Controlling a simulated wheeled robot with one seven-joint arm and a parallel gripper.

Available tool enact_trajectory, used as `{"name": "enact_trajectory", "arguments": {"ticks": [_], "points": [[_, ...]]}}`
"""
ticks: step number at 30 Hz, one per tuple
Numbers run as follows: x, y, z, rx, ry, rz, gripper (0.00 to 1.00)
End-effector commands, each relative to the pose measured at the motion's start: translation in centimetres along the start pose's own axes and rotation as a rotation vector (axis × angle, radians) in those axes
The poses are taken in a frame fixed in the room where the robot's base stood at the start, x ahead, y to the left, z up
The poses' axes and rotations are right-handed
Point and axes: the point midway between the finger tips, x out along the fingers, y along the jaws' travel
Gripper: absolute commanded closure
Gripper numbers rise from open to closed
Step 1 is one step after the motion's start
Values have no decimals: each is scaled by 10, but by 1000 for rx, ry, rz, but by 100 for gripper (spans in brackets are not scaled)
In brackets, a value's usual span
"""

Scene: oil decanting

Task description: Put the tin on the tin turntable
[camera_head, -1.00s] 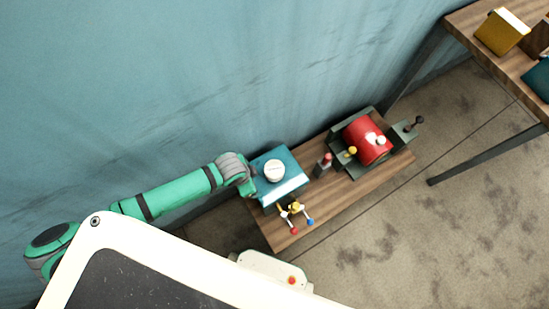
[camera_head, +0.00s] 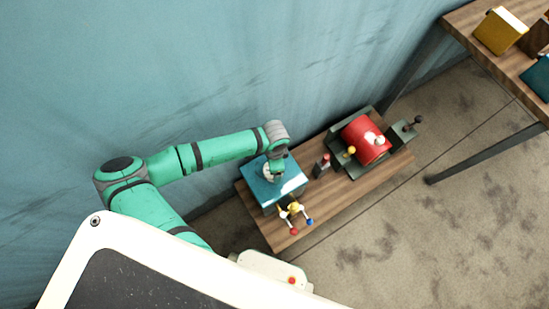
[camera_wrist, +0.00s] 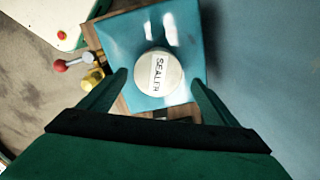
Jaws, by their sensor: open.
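A round, pale tin (camera_head: 268,174) with a "SEALER" label stands on a blue block (camera_head: 290,188) on the low wooden table. In the wrist view the tin (camera_wrist: 160,72) lies between and just beyond the two fingertips. My gripper (camera_wrist: 159,78) is open, above the tin, one finger to each side; I see no finger touching it. In the head view my wrist partly hides the tin. A yellow-centred piece with red and blue knobs (camera_head: 294,208) stands in front of the block. I cannot tell which thing is the tin turntable.
A red drum (camera_head: 362,140) in a dark green cradle stands at the table's right, with a small red-topped piece (camera_head: 325,160) beside it. Bare wood (camera_head: 330,200) shows along the front edge. A higher table (camera_head: 480,45) with boxes is at upper right.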

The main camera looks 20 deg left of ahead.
Motion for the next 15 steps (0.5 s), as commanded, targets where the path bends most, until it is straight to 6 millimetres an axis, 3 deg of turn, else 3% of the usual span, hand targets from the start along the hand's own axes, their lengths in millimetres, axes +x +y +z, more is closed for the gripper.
{"name": "enact_trajectory", "arguments": {"ticks": [15], "points": [[52, 4, 0, 4, 0, -1, 17]]}}
